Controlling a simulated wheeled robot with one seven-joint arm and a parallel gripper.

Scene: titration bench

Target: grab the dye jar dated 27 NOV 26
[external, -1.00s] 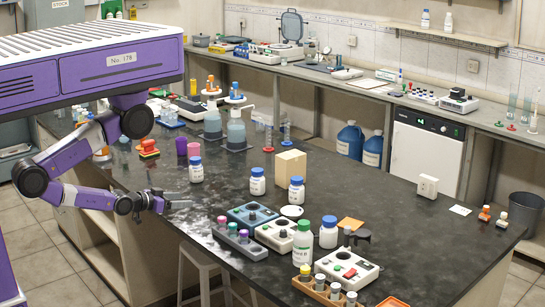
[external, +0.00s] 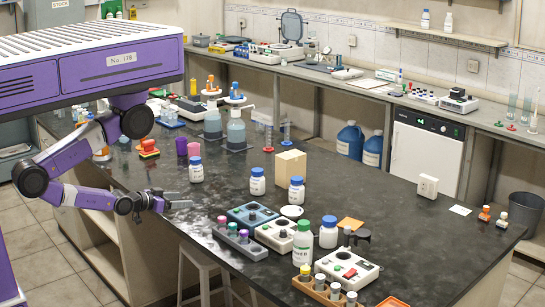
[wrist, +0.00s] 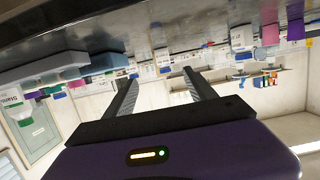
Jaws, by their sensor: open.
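Several white jars with blue caps stand on the dark bench: one nearest my gripper (external: 196,172), one farther right (external: 257,184), one beside the cream block (external: 296,192), and one near the instruments (external: 328,235). Their labels are too small to read, so I cannot tell which is dated 27 NOV 26. My gripper (external: 180,201) is open and empty at the bench's left edge, in front of the nearest jar and apart from it. In the wrist view, which is upside down, the two fingers (wrist: 161,85) are spread with nothing between them. A white jar (wrist: 240,38) shows upper right there.
Blue (external: 252,215) and white instruments, a rack of coloured-cap tubes (external: 240,241) and a green-capped bottle (external: 302,245) crowd the near bench. Pink (external: 181,146) and purple (external: 193,150) cups stand behind the nearest jar. A cream block (external: 291,164) stands mid-bench. The right bench is mostly clear.

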